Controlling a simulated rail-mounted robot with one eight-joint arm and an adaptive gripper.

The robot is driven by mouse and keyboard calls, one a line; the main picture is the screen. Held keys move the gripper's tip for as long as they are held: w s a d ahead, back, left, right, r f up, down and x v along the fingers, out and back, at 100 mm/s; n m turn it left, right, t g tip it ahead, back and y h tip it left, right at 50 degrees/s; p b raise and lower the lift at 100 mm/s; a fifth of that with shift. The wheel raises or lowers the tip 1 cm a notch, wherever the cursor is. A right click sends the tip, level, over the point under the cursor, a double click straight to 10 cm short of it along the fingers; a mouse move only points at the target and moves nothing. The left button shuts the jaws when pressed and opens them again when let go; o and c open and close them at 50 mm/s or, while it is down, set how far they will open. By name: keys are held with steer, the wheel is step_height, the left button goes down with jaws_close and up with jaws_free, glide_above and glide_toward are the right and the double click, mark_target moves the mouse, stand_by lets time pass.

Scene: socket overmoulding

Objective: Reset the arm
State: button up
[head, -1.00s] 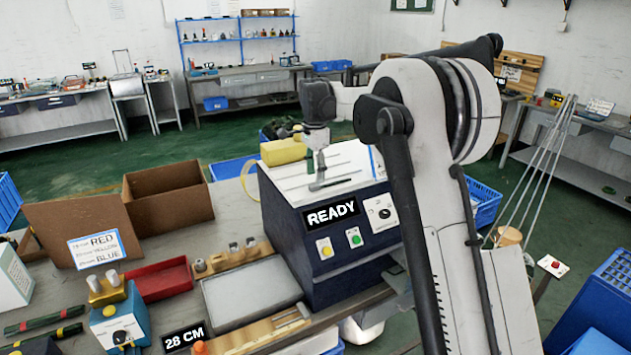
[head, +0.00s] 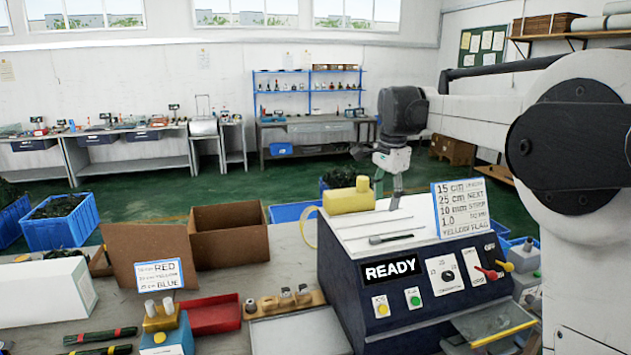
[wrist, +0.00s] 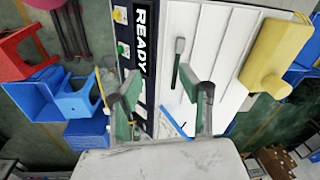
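My gripper (head: 395,188) hangs above the back of the dark blue machine (head: 345,300), near its white top. In the wrist view my gripper (wrist: 163,95) has its two fingers spread apart, with nothing between them. The machine's screen (head: 390,268) reads READY.
An instruction card (head: 461,207) stands at the machine's back right. On the bench to the left are an open cardboard box (head: 230,243), a red tray (head: 210,315) and a wooden block with metal pieces (head: 285,303). Open floor lies behind the bench.

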steer(key=s+f+n+t+b, duration=0.25)
steer(key=s+n, duration=0.45)
steer(key=s, duration=1.4)
steer(key=s+f+n+t+b, duration=0.3)
steer(key=s+f+n+b, duration=0.1)
steer(key=s+f, duration=1)
steer(key=s+n, duration=0.1)
steer(key=s, duration=0.3)
steer(key=shift+s+n, duration=0.2)
steer(key=shift+n, duration=0.1)
